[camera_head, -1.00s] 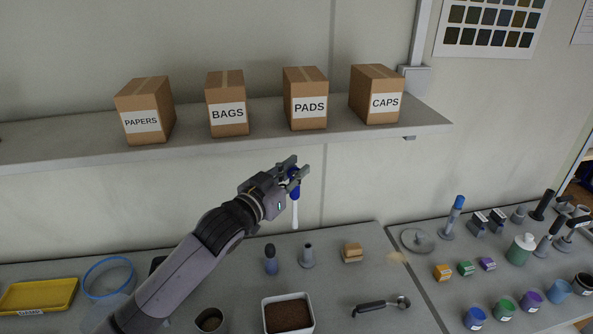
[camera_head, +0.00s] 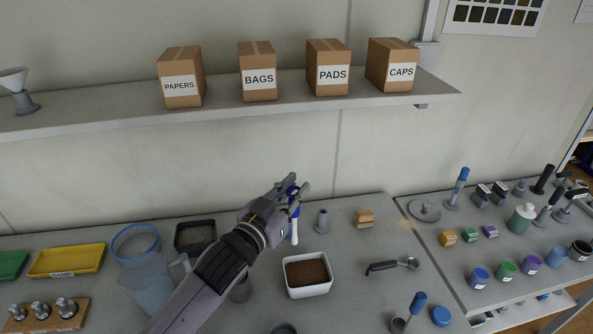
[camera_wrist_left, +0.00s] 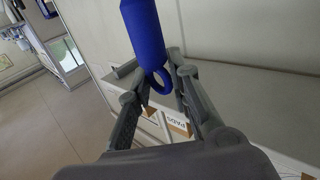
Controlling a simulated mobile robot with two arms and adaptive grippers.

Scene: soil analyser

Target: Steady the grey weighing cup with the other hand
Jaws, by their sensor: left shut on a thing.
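My left gripper (camera_head: 296,188) is shut on a blue-handled tool with a white lower part (camera_head: 294,228), held upright above the back of the bench. The tool's blue body also shows in the left wrist view (camera_wrist_left: 146,35), with a blue loop between the fingers. A small greyish cup (camera_head: 241,291) stands on the bench, partly hidden behind my left forearm. Another grey round rim (camera_head: 284,328) is cut off at the bottom edge. I cannot tell for certain which is the grey weighing cup. My right gripper is out of view.
A white tray of brown soil (camera_head: 306,290) stands in front of the gripper. A grey stand (camera_head: 322,221), a wooden block (camera_head: 364,218) and a scoop (camera_head: 393,266) are near. A clear jug (camera_head: 151,285) is left of my arm. A shelf (camera_head: 225,110) with labelled boxes runs above.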

